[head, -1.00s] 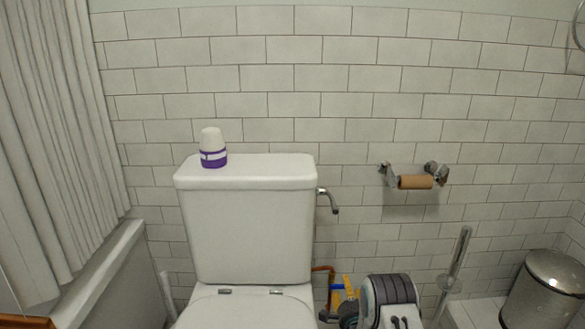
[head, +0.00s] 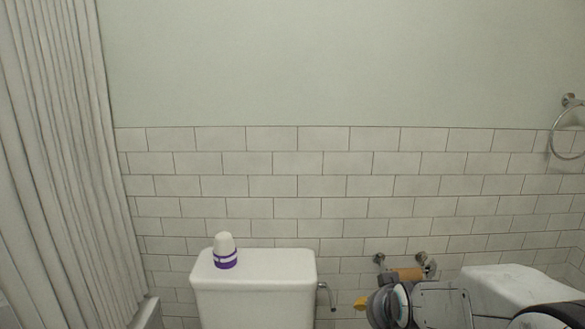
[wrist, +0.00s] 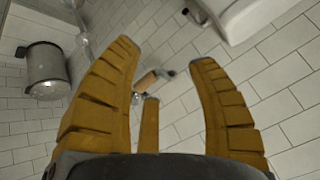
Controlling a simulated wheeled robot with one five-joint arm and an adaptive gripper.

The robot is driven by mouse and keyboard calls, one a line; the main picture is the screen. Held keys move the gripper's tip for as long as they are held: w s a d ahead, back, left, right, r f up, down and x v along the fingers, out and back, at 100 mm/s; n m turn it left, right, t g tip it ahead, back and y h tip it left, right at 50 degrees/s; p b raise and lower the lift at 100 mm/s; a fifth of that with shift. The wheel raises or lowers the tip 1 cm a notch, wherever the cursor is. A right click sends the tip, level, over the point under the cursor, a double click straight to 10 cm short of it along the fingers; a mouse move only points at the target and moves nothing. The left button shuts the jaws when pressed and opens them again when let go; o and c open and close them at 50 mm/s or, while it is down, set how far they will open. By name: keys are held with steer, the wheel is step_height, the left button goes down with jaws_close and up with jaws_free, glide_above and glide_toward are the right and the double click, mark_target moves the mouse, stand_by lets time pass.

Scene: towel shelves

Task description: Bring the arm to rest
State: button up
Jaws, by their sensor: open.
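My gripper (wrist: 165,52) is open and empty in the wrist view, its ribbed yellow fingers spread wide, with bare tiled wall and the roll holder seen between them. In the head view my arm comes in at the bottom right, and a small yellow part of my gripper (head: 360,303) shows to the right of the toilet tank. The rest of the gripper is hidden behind the arm or out of frame there.
A white toilet tank (head: 255,276) carries a white and purple bottle (head: 225,252). A brown cardboard roll (head: 406,274) hangs on the wall holder, close beside my arm in the picture. A towel ring (head: 553,132) is at right, a curtain (head: 55,160) at left. A metal bin (wrist: 46,70) shows in the wrist view.

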steer(key=s+r+n+g+p, duration=0.2)
steer(key=s+r+p, duration=0.3)
steer(key=s, duration=0.7)
steer(key=s+r+n+g+p, duration=0.2)
steer(key=s+r+p, duration=0.4)
steer(key=s+r, duration=0.3)
steer(key=s+n, duration=0.1)
steer(key=s, duration=0.3)
steer(key=shift+r+n+g, duration=0.3)
steer(key=shift+r, duration=0.05)
